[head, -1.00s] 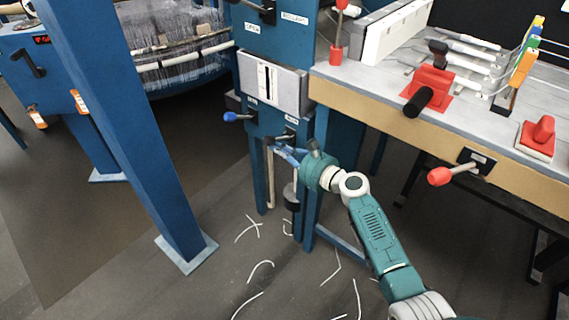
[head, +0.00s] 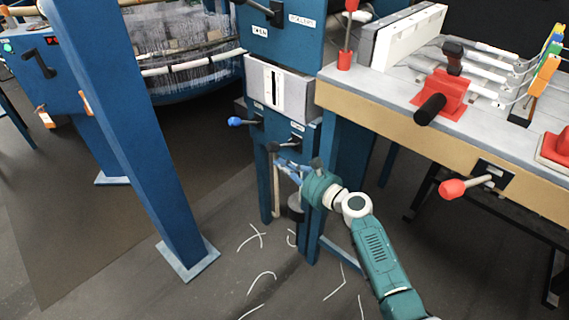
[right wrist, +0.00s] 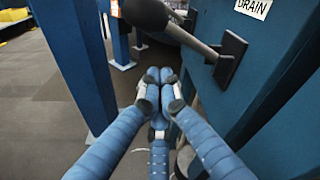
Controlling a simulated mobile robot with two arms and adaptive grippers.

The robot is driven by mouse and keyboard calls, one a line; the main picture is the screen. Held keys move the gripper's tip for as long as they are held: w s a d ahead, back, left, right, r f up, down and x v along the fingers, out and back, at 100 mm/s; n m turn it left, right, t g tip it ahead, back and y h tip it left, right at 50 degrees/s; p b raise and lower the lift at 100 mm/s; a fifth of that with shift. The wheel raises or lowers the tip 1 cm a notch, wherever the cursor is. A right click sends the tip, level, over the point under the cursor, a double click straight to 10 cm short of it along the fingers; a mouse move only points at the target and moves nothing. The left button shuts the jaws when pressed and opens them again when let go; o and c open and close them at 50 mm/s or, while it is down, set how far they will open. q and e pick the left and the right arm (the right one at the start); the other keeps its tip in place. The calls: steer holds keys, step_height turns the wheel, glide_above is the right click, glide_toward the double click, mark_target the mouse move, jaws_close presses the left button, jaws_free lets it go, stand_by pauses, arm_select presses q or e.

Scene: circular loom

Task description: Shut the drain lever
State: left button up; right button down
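The drain lever (head: 284,146) is a dark handle with a rounded knob on the blue cabinet's lower front. In the right wrist view the lever (right wrist: 190,35) sticks out from a black mount beside a white DRAIN label (right wrist: 253,8), its knob toward the upper left. My right gripper (head: 279,162) is just below the lever in the head view. In the right wrist view my right gripper (right wrist: 160,74) has its blue fingertips together with nothing visible between them. The tips appear apart from the lever. My left gripper is in neither view.
A blue-knobbed lever (head: 240,121) sits left of the drain lever. A blue post (head: 150,150) stands at the left. A workbench (head: 400,110) with a red-knobbed lever (head: 465,186) is at the right. White strands (head: 262,277) lie on the floor.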

arm_select(q)
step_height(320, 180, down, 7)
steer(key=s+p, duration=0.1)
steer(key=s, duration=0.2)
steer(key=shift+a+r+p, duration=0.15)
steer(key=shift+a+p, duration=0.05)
steer(key=shift+p, duration=0.2)
arm_select(e)
steer(key=v, duration=0.9)
steer(key=shift+d+r, duration=0.25)
steer(key=shift+d, duration=0.2)
